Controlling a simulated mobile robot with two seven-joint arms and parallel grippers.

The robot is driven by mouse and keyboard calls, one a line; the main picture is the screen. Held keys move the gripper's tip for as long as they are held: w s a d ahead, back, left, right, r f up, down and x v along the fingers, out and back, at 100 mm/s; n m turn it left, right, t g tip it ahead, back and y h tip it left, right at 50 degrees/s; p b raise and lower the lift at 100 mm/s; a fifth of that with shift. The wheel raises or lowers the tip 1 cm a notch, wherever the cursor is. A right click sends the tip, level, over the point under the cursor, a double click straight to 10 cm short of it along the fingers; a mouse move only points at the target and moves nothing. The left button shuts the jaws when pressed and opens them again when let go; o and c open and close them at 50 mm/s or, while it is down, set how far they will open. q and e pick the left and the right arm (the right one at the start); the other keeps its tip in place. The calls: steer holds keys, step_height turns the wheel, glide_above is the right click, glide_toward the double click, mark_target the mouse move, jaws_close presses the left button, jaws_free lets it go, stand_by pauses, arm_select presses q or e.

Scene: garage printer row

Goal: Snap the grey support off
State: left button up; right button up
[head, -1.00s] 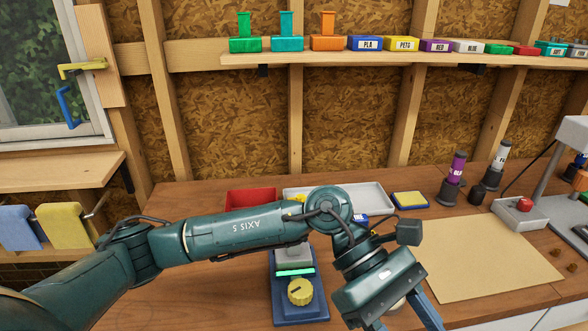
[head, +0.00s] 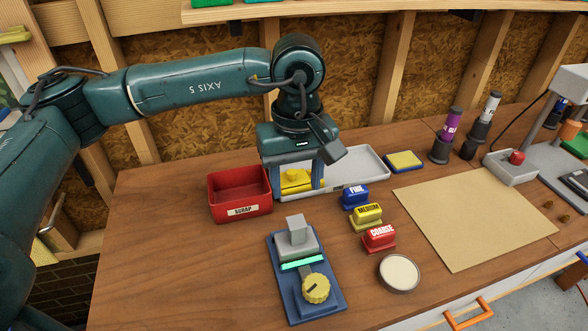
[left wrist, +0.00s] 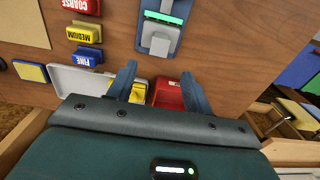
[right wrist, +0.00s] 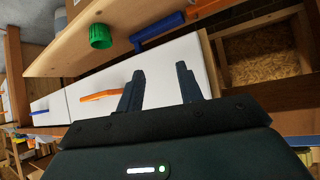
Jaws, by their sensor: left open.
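A grey block (head: 297,232) stands on a blue device (head: 281,290) with a lit green strip and a yellow knob; I cannot tell whether this is the support. It also shows in the left wrist view (left wrist: 160,35). A yellow piece (head: 296,180) sits at the left end of the grey tray (head: 373,164), partly hidden by my left gripper. My left gripper (head: 293,184) is open, pointing down, its fingers either side of the yellow piece in the head view. No grey support is clearly visible on that piece. My right gripper (right wrist: 160,88) is open and empty, before white drawers.
A red scrap bin (head: 240,208) stands left of the tray. Fine (head: 355,196), medium (head: 366,215) and coarse (head: 379,237) blocks, a round pale disc (head: 399,273) and a tan mat (head: 475,218) lie to the right. The bench's left front is clear.

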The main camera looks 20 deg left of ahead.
mark_target(296, 222)
arm_select(q)
step_height(296, 222, down, 12)
steer(key=shift+f+b, duration=0.2)
steer(key=shift+b, duration=0.4)
arm_select(e)
steer(key=shift+w+f, duration=0.1)
arm_select(q)
steer(key=shift+c, duration=0.3)
steer(key=c, duration=1)
steer(key=shift+r, duration=0.1)
steer(key=shift+r, duration=0.1)
steer(key=shift+r+p, duration=0.7)
steer(key=shift+r, duration=3.75)
arm_select(e)
steer(key=shift+r, duration=0.6)
